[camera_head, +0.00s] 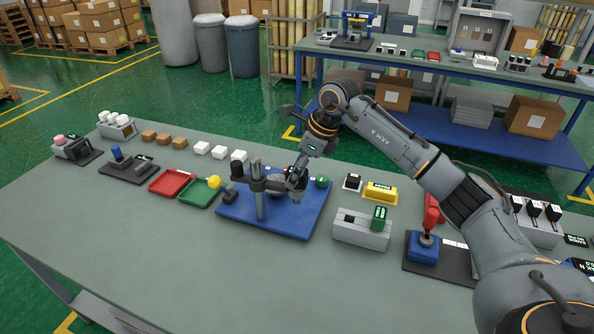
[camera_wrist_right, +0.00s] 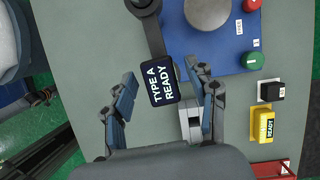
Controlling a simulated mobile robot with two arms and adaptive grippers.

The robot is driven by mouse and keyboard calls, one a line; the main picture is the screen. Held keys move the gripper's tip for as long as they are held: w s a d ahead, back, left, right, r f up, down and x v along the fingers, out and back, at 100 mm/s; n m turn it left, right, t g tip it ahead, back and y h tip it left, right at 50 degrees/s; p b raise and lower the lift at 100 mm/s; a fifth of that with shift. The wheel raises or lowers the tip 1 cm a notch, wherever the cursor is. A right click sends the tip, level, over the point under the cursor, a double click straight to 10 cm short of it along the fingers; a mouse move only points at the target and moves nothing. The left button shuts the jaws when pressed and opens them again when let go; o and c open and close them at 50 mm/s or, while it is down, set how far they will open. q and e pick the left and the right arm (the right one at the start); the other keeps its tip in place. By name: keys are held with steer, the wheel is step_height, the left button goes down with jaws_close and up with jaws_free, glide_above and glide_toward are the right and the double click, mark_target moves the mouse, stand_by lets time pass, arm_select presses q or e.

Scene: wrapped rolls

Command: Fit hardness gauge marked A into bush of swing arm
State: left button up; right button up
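The hardness gauge shows in the right wrist view as a dark display (camera_wrist_right: 163,85) reading "TYPE A READY", with a grey part (camera_wrist_right: 190,124) below it. It sits at the end of the dark swing arm (camera_wrist_right: 153,38); whether it is seated in the bush is hidden. In the head view the swing arm (camera_head: 274,185) comes off a grey post (camera_head: 259,194) on the blue base (camera_head: 245,218). My right gripper (camera_head: 296,182) is above that base. Its fingers (camera_wrist_right: 165,85) stand apart on either side of the gauge. My left gripper is out of view.
A grey holder (camera_head: 361,234) with a green-faced unit (camera_head: 379,215) and a dark slot stands to the right. A yellow block (camera_head: 380,193) is behind it. Red (camera_head: 171,182) and green (camera_head: 199,192) trays lie left. The front of the table is clear.

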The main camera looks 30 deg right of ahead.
steer(key=v, duration=1.2)
steer(key=shift+w, duration=0.1)
